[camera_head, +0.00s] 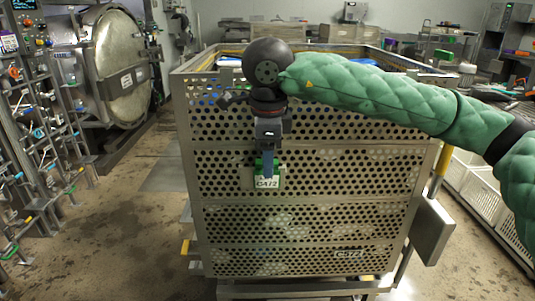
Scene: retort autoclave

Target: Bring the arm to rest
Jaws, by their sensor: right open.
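My right arm, in a green quilted sleeve, reaches in from the right across the top of a perforated metal basket (310,220). My right gripper (267,172) hangs down in front of the basket's near wall. It is open. Its fingertips are close to a small tag (267,183) with a green top and a white label reading CAT2 on that wall. I cannot tell whether they touch it. My left gripper is not in view.
A round autoclave door (122,65) stands open at the back left. Pipes and valves (30,130) line the left side. The basket stands on a cart (300,290). A cluttered bench (440,45) is at the back right. Open floor (110,230) lies left of the basket.

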